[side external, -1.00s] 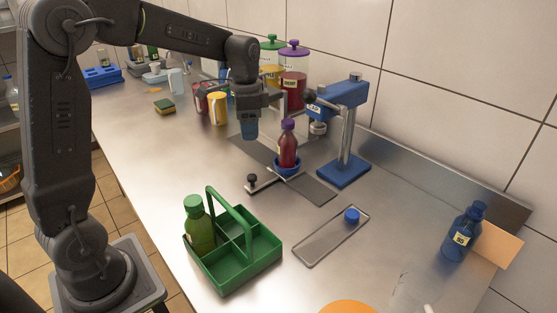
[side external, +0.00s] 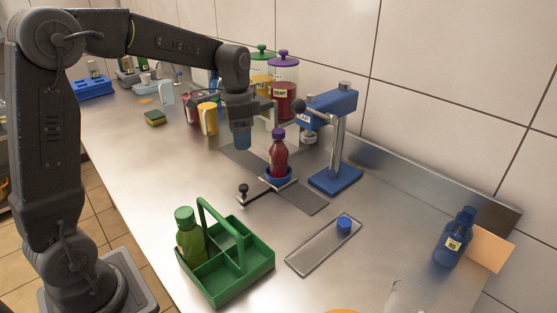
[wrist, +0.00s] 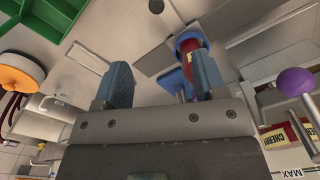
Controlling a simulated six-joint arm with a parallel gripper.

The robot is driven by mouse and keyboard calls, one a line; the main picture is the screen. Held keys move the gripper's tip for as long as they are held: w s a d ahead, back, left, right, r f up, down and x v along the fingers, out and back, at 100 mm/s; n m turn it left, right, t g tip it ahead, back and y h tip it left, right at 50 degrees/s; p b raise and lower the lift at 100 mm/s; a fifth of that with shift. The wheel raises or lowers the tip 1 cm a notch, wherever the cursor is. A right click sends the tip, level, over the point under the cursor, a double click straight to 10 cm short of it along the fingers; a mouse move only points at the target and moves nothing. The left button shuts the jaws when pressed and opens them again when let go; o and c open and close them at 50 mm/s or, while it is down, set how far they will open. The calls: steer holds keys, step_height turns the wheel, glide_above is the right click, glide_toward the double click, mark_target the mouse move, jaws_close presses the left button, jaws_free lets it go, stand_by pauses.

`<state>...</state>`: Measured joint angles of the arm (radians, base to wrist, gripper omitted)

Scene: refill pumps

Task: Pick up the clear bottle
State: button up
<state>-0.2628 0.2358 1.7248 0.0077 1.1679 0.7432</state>
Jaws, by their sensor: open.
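A faint clear outline (side external: 398,296) at the bottom edge of the side view may be the clear bottle; it is partly cut off and hard to make out. My gripper (side external: 241,137) hangs over the far middle of the bench, well away from that outline. Its blue fingers are apart and empty, as the wrist view also shows (wrist: 163,84). A red bottle with a purple cap (side external: 278,155) stands upright in a blue ring holder (side external: 277,178), just right of my gripper and apart from it.
A blue capping press (side external: 335,178) stands right of the red bottle. A green crate (side external: 240,285) holds a green bottle (side external: 189,240). A blue bottle (side external: 452,245) stands far right. Lidded jars (side external: 283,98) stand behind.

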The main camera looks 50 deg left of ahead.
steer(key=w+d+r+n+t+y, duration=0.2)
steer(key=w+r+n+t, duration=0.1)
steer(key=w+r+n, duration=0.85)
steer(key=n, duration=0.2)
glide_above(278, 131)
steer(key=s+d, duration=0.2)
step_height(278, 131, down, 10)
steer(key=r, duration=0.1)
steer(key=shift+m+y, duration=0.25)
steer(key=shift+y, duration=0.05)
steer(key=shift+x, duration=3.75)
steer(key=shift+c, duration=0.4)
steer(key=shift+r, duration=0.1)
jaws_close()
